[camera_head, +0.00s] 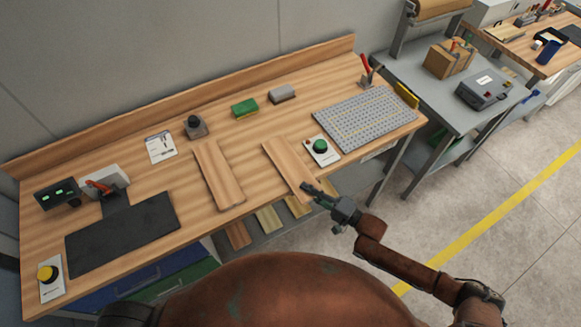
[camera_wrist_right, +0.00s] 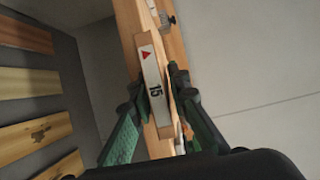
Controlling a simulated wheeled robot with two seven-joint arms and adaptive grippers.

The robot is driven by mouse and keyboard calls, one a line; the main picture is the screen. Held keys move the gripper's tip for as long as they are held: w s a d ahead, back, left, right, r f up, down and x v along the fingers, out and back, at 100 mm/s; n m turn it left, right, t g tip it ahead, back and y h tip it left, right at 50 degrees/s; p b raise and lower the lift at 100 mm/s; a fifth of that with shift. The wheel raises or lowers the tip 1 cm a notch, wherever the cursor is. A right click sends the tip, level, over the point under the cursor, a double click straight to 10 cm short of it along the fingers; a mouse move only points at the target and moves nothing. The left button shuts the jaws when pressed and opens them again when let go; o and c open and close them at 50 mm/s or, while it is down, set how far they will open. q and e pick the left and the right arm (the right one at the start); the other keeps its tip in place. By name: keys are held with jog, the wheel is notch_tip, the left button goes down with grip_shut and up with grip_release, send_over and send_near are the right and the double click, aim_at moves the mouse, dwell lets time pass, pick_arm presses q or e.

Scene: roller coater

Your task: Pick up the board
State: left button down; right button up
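Two flat wooden boards lie on the workbench in the head view, a left one (camera_head: 218,175) and a right one (camera_head: 284,163). The right board's near end reaches the front edge of the bench. My right gripper (camera_head: 308,188) is at that near end. My left gripper is not in view.
On the workbench (camera_head: 75,175) a green-button box (camera_head: 320,150) and a grey perforated plate (camera_head: 365,118) lie right of the boards. A dark mat (camera_head: 122,234) lies left. Several wood pieces (camera_head: 268,218) are on a shelf below. A grey table (camera_head: 425,75) stands at right.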

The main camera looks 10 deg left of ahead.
jog(key=shift+c, duration=0.5)
grip_shut()
